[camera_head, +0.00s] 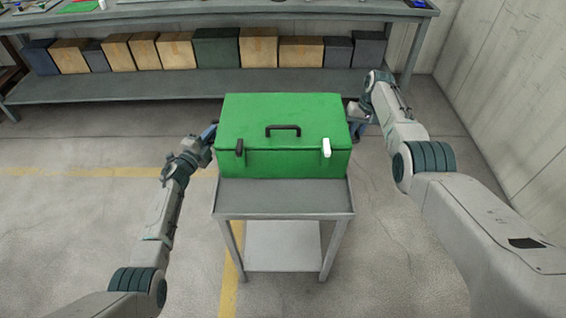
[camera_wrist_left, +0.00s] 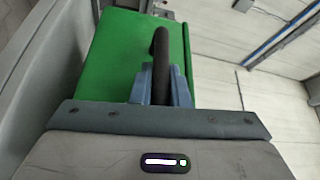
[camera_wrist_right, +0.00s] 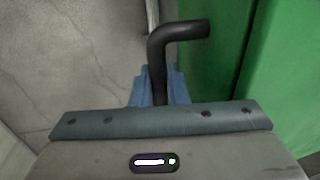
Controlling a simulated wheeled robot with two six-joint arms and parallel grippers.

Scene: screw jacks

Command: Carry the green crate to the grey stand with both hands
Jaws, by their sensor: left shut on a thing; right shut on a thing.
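The green crate (camera_head: 285,120) is closed, with a black handle on its lid and two front latches, one dark and one white. It sits on, or just over, the grey stand (camera_head: 283,197); I cannot tell if a small gap is there. My left gripper (camera_head: 212,131) is at the crate's left side. In the left wrist view it is shut on a black side handle (camera_wrist_left: 161,52). My right gripper (camera_head: 352,112) is at the crate's right side, partly hidden behind it. In the right wrist view it is shut on the other black side handle (camera_wrist_right: 178,32).
A grey workbench (camera_head: 200,88) runs along the back, with several cardboard and dark boxes on its lower shelf. The stand has a lower shelf (camera_head: 283,245). A wall (camera_head: 510,90) rises at the right. The floor on both sides of the stand is clear.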

